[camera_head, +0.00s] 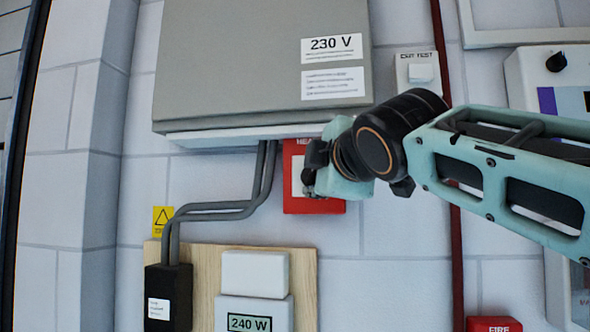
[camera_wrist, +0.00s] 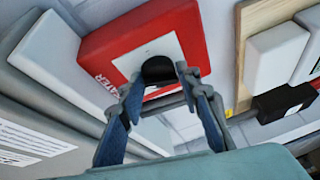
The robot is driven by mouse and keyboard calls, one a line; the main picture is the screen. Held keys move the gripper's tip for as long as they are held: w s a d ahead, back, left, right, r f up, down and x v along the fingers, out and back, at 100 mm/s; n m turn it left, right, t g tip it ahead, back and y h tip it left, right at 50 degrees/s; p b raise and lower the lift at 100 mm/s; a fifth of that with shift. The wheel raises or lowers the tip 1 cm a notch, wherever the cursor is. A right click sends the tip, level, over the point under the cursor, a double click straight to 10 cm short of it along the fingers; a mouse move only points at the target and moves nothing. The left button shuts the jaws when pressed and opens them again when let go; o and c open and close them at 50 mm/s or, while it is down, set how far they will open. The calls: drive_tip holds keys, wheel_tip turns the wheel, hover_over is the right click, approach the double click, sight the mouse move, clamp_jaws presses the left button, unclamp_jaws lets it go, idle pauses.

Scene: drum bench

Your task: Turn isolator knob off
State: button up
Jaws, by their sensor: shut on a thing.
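The isolator is a red box (camera_head: 315,207) with a white plate on the wall, below the grey 230 V cabinet in the head view. In the wrist view the red box (camera_wrist: 112,48) shows part of a lettered label and a black knob (camera_wrist: 158,67) on its white plate (camera_wrist: 152,50). My gripper (camera_wrist: 161,80) has its two fingers on either side of the knob, shut on it. In the head view my gripper (camera_head: 309,178) reaches the box from the right and hides the knob. The knob's exact angle is hard to tell.
The grey cabinet (camera_head: 255,65) juts out just above the box. Dark conduits (camera_head: 210,212) run down on its left to a black box (camera_head: 168,295). A white unit labelled 240 W (camera_head: 253,312) sits on a wooden board below. A red vertical pipe (camera_head: 456,262) stands to the right.

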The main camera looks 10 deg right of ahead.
drive_tip(key=shift+r+n+g, duration=0.2)
drive_tip(key=shift+n+g, duration=0.05)
drive_tip(key=shift+n, duration=0.4)
drive_tip(key=shift+r+n+g, duration=0.15)
drive_tip(key=shift+n+g, duration=0.1)
drive_tip(key=shift+n, duration=0.4)
drive_tip(key=o, duration=1.1)
drive_tip(key=shift+f, duration=0.1)
drive_tip(key=s, duration=0.4)
drive_tip(key=s+r, duration=0.1)
drive_tip(key=s, duration=0.7)
drive_tip(key=shift+d+r, duration=0.25)
drive_tip(key=shift+r, duration=0.1)
